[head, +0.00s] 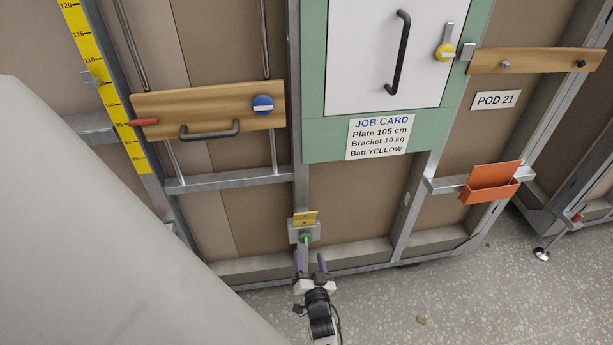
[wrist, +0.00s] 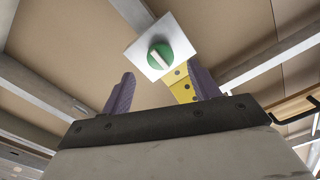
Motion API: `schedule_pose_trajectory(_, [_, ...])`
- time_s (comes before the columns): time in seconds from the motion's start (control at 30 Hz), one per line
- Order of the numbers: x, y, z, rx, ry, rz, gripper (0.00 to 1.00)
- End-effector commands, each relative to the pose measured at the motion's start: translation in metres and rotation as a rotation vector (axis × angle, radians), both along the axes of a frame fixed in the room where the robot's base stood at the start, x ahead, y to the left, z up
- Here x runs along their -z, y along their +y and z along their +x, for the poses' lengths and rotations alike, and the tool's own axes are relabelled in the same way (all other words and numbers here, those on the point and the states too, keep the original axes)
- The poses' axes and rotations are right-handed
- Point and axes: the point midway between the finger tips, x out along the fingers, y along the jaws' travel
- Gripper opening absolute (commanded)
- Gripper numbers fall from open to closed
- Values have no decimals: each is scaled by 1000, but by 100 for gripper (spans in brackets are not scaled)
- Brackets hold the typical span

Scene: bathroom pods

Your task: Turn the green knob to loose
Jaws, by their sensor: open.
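The green knob (head: 306,238) sits on a small grey plate (head: 317,229) low on the upright post, under a yellow bracket (head: 305,218). In the wrist view the round green knob (wrist: 160,56) has a white bar across its face, lying diagonally, on a square pale plate (wrist: 181,35). My gripper (head: 310,260) is just below and in front of the knob in the head view. Its two purple fingers are apart and empty. In the wrist view the gripper (wrist: 160,92) has the knob ahead, between and beyond its fingertips, with no visible contact.
A wooden board (head: 205,112) with a blue knob (head: 262,105) and black handle (head: 210,131) is at the upper left. A white door (head: 365,60) with a job card (head: 380,136) is above. An orange tray (head: 490,188) hangs at the right. The speckled floor (head: 450,290) is mostly clear.

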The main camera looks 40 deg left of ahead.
Motion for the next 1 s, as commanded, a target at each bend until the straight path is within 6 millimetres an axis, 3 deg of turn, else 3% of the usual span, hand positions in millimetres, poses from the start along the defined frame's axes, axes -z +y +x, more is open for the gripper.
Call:
schedule_pose_trajectory(0.1, [-2, 19, 14, -2, -1, 2, 61])
schedule_pose_trajectory(0.3, [-1, 35, 30, 0, -1, 1, 61])
schedule_pose_trajectory(0.73, [0, 40, 35, 0, 1, -1, 61])
schedule_pose_trajectory(1.0, [0, 40, 35, 0, 0, 0, 27])
